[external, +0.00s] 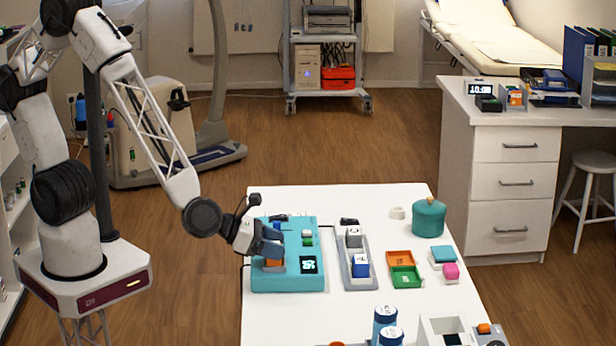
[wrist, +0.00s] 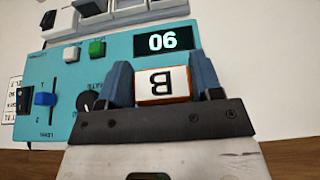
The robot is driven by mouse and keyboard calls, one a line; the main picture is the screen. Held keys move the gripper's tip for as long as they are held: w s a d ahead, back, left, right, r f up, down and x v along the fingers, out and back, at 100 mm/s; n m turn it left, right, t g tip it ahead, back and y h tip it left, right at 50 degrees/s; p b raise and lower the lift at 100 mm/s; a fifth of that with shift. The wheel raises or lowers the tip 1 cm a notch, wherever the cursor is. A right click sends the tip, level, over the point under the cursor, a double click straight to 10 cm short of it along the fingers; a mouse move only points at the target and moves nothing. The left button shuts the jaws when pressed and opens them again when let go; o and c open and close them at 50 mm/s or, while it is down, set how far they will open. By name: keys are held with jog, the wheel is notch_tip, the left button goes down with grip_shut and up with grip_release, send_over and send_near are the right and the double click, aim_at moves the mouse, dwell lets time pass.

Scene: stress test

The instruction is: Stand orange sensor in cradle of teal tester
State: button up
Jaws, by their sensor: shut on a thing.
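The teal tester (external: 290,281) lies at the left of the white table; its display reads 06 in the wrist view (wrist: 62,66). My gripper (external: 270,254) is low over the tester's near-left part. Its blue fingers are shut on the orange sensor (external: 274,263), which shows a white face marked B and orange edges in the wrist view (wrist: 163,86). The gripper hides the cradle, so I cannot tell whether the sensor's base is in it. The tester also carries a dark knob (wrist: 87,101), a blue slider (wrist: 44,99), and green and white buttons.
A grey rack (external: 345,277) with white-topped blocks, one blue, stands just right of the tester. Blue-and-white jars (external: 384,318) stand at the front.

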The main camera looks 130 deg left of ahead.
jog(key=shift+f, duration=0.1)
jog(key=o, duration=1)
jog(key=shift+c, duration=0.2)
jog(key=shift+s+d+r, duration=0.25)
jog(key=shift+d+r, duration=0.05)
jog(key=v, duration=1.1)
jog(key=shift+s+r, duration=0.1)
jog(key=shift+r, duration=0.05)
